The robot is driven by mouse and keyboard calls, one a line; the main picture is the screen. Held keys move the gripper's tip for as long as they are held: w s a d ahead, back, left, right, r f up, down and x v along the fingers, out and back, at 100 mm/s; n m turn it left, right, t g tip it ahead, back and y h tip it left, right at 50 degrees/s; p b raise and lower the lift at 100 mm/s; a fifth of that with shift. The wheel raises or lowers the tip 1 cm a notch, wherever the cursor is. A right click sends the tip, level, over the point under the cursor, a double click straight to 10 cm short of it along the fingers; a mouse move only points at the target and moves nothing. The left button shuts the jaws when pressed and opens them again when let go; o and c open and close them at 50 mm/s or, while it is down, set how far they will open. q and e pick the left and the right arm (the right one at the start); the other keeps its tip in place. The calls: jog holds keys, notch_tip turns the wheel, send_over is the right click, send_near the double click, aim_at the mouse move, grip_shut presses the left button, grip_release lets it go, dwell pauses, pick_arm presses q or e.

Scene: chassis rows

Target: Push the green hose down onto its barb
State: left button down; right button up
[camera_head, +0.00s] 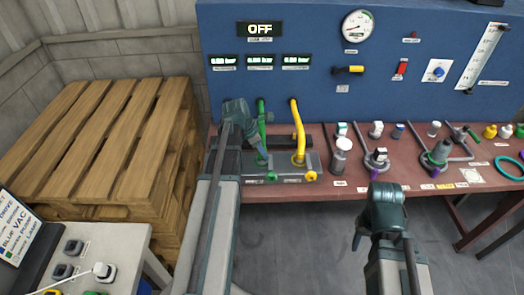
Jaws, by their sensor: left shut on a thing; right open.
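The green hose (262,108) stands upright behind the manifold block (284,168), at the left of the workbench. My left gripper (260,153) reaches over it from the left and is shut on it. The gripper covers the hose's lower part, so I cannot see its lower end or its barb, nor tell whether they touch. A green fitting (271,176) shows on the manifold's front. The yellow hose (298,128) stands to the right, bent at the top, its lower end at the manifold. My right gripper (386,202) is open and empty, in front of the bench.
A blue panel (300,95) with a gauge (357,26) and displays stands behind the bench (345,187); the large display reads OFF. Several fittings and tools stand on the right of the bench. Wooden pallets (105,150) are stacked at the left. Floor is clear in front.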

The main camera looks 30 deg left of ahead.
pick_arm(q)
jog(key=shift+f+b, duration=0.8)
jog(key=shift+f, duration=0.15)
jog(key=shift+c, duration=2.1)
grip_release()
jog(key=p+v, duration=1.2)
jog(key=v, duration=0.2)
jog(key=shift+p, duration=0.4)
jog(key=shift+f, duration=0.1)
